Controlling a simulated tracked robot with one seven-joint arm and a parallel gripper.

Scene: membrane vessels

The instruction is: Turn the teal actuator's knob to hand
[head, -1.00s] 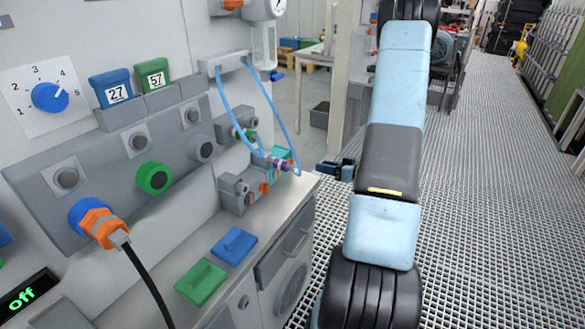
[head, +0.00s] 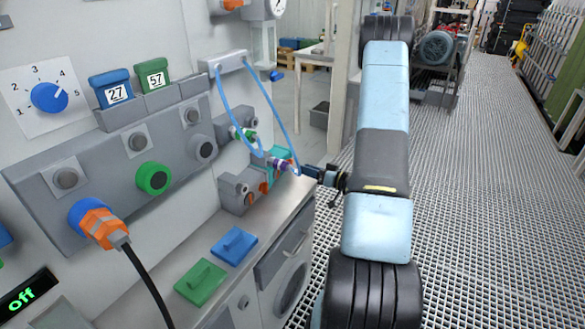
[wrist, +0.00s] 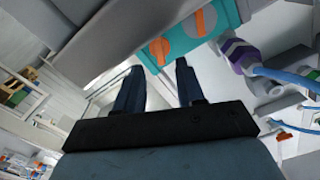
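The teal actuator (head: 284,151) sits at the far end of the grey counter, partly hidden by a blue tube and a purple fitting. I cannot read the knob's setting. My gripper (head: 307,170) is just right of the actuator. In the wrist view my gripper (wrist: 157,74) is open and empty, its fingers apart just below the round orange knob. No contact is visible.
A purple fitting (wrist: 238,54) with a blue tube (wrist: 288,78) is close to the right finger in the wrist view. Grey blocks with an orange knob (head: 262,188) stand left of the actuator. The grated floor (head: 470,200) to the right is clear.

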